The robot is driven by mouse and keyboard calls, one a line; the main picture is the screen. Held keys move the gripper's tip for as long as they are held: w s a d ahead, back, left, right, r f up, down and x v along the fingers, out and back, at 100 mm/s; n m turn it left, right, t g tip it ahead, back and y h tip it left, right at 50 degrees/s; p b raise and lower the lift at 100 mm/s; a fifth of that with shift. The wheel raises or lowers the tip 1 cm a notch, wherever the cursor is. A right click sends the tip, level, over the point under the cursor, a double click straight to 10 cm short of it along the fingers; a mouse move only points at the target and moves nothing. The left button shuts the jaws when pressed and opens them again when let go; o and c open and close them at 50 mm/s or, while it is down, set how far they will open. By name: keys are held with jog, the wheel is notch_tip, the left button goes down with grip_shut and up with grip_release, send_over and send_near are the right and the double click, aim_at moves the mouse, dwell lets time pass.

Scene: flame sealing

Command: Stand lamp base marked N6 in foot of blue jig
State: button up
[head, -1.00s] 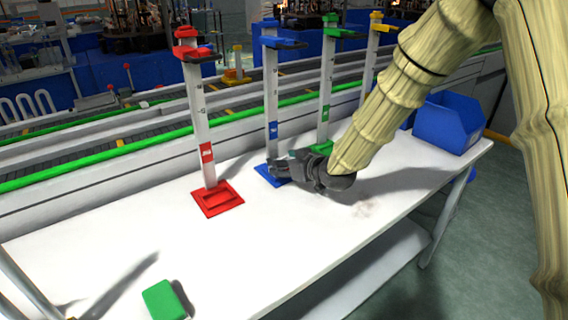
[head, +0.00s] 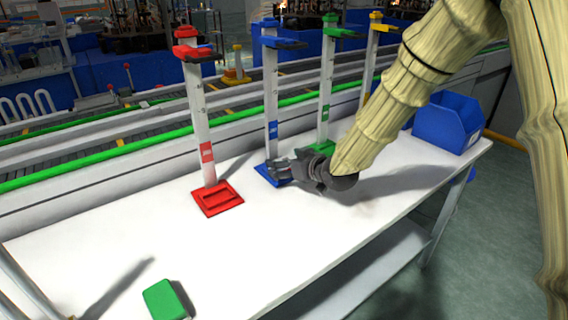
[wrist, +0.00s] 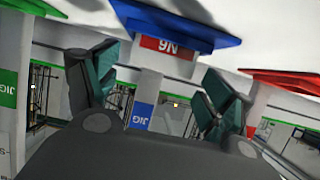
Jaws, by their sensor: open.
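The blue jig's post (head: 270,90) stands on the table, with its blue foot (head: 264,174) partly behind my gripper (head: 278,172). In the wrist view, which is upside down, the blue foot (wrist: 205,30) is at the top. A pale piece with a red N6 label (wrist: 168,47), the lamp base, shows upright against the foot, in front of the post. Its lower end is hidden by the foot's edge; how deep it sits I cannot tell. My gripper (wrist: 158,90) is open, its green-padded fingers apart on either side of the post, with nothing held between them.
The red jig (head: 218,198) stands to the left, and the green jig (head: 326,85) and yellow jig (head: 373,58) to the right. A green block (head: 163,300) lies at the front left. A blue bin (head: 446,127) is at the right end. The table's front middle is clear.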

jog(key=v, duration=1.1)
jog(key=shift+s, duration=0.1)
